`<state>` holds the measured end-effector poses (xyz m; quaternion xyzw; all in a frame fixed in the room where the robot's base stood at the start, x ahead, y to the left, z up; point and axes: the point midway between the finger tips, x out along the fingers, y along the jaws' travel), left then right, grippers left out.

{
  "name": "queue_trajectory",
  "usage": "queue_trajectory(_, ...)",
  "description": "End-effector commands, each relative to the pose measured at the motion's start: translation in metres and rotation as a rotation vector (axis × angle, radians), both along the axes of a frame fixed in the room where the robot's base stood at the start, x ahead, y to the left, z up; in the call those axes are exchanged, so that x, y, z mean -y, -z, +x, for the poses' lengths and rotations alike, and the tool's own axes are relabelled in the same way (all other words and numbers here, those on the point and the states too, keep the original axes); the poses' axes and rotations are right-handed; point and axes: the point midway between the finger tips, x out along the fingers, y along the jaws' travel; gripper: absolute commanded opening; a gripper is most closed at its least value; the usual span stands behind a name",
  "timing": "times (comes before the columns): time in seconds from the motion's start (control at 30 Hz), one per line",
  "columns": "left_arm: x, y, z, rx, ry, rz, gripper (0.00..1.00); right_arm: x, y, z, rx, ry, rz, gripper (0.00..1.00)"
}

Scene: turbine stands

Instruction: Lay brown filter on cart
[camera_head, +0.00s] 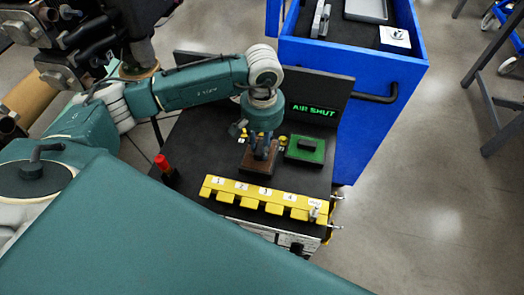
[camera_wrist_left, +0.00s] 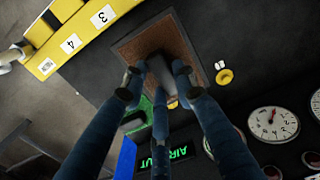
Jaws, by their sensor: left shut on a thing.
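The brown filter (camera_head: 257,163) is a flat brown block with a dark frame, on or just above the black stand top, left of a green filter (camera_head: 305,150). My left gripper (camera_head: 262,148) reaches down over the brown filter and is shut on its grey handle. In the left wrist view, the fingers (camera_wrist_left: 158,80) close around the handle, with the brown filter (camera_wrist_left: 128,48) behind them. I cannot tell whether the filter is lifted. A blue cart (camera_head: 390,120) stands behind and to the right. My right gripper is not in view.
A yellow numbered rail (camera_head: 262,197) runs along the stand's front edge. A red knob (camera_head: 161,161) stands at its left. A black panel (camera_head: 330,92) reading "AIR SHUT" rises between stand and cart. The cart holds a grey tray (camera_head: 366,9) and metal parts; dark surface shows between them.

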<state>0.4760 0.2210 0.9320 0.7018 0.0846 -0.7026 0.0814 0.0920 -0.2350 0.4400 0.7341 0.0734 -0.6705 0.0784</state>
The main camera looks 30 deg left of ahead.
Motion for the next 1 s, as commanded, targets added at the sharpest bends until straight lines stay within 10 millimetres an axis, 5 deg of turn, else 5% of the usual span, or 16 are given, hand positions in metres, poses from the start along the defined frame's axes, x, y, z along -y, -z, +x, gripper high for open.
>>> queue_trajectory(0.43, 0.001, 0.051, 0.0, -0.002, 0.001, -0.001, 0.0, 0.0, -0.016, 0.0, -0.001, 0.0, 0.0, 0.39)
queue_trajectory(0.9, 0.0, 0.06, 0.001, 0.001, 0.001, -0.001, 0.0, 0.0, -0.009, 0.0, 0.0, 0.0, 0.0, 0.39)
queue_trajectory(0.93, 0.001, 0.058, 0.0, 0.0, 0.001, -0.001, 0.34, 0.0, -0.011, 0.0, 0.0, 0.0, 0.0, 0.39)
queue_trajectory(1.0, 0.0, 0.058, 0.0, 0.0, 0.001, -0.001, 0.46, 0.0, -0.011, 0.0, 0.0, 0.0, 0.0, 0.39)
